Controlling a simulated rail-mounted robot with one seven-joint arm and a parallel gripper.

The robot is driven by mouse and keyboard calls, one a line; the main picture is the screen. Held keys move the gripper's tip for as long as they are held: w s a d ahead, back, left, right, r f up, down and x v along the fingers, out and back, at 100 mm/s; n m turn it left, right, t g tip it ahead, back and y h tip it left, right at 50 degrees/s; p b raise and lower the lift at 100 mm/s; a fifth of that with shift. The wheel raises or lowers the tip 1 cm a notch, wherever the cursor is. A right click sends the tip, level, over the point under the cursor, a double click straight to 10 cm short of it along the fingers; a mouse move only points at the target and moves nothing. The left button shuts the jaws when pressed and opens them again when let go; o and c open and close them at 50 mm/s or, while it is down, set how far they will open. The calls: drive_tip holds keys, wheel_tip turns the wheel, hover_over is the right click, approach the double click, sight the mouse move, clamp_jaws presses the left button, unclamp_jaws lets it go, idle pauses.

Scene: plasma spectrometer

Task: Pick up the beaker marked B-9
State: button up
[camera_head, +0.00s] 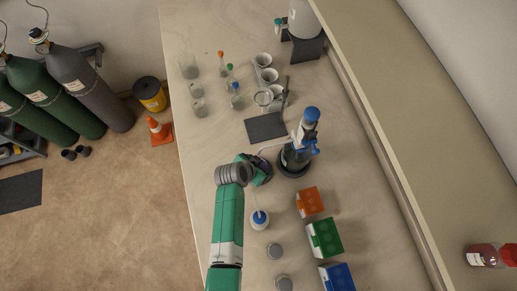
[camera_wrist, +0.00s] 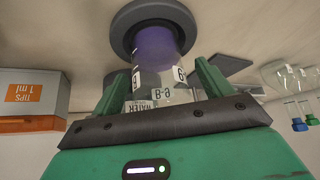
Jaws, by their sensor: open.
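In the wrist view, which looks upside down, a clear vessel marked B-9 (camera_wrist: 160,80) stands between my gripper's fingers. In the head view, a glass vessel (camera_head: 295,154) with a blue-topped fitting (camera_head: 311,116) stands on that dark round base. My gripper (camera_head: 265,169) is beside it on the left, low over the bench. The gripper (camera_wrist: 162,88) is open, one finger on each side of the vessel. I cannot tell whether the fingers touch it.
Orange (camera_head: 310,201), green (camera_head: 325,238) and blue (camera_head: 337,277) boxes stand to the near right. A blue-capped container (camera_head: 260,219) stands close to my arm. A dark mat (camera_head: 265,127) lies beyond the gripper. Several flasks and beakers stand farther back.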

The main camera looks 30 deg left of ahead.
drive_tip(key=shift+c, duration=0.5)
drive_tip(key=c, duration=1.1)
drive_tip(key=shift+r, duration=0.15)
